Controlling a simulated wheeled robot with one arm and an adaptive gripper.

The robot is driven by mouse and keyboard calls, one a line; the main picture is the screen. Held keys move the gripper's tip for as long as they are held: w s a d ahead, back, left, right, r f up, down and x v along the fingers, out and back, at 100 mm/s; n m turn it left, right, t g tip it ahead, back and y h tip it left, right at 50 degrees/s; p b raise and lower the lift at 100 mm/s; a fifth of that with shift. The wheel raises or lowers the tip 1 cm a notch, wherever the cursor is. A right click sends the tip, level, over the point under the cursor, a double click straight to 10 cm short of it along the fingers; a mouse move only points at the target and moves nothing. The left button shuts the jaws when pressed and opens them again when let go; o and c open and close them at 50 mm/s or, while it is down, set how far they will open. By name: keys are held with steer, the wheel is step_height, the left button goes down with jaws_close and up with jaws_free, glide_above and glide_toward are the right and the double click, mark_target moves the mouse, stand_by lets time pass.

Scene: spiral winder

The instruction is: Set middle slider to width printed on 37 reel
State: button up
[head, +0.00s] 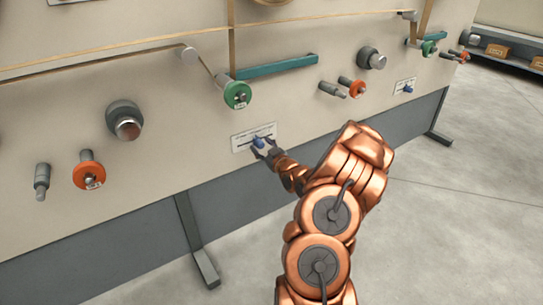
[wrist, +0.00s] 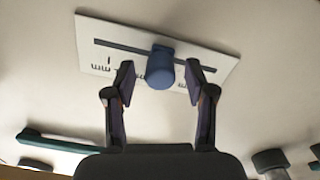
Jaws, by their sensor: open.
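The middle slider is a white scale plate (head: 240,144) with a dark slot and a blue knob (head: 259,141), on the panel in the centre of the head view. In the wrist view the blue knob (wrist: 160,68) sits near the middle of the slot. My gripper (wrist: 160,78) is open, with one finger on each side of the knob and a gap on both sides. In the head view my gripper (head: 266,152) is at the knob. The fingers and knob hide part of the scale. A green reel (head: 237,95) sits above the plate; reel numbers are unreadable.
Orange reels (head: 88,174) and grey rollers (head: 125,120) stick out of the panel on both sides. A second slider plate (head: 400,87) is at the right. A teal bar (head: 278,66) lies above the middle plate. The floor (head: 450,190) at right is clear.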

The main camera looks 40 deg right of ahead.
steer(key=s+a, duration=0.2)
steer(key=s, duration=0.9)
stand_by(0.6)
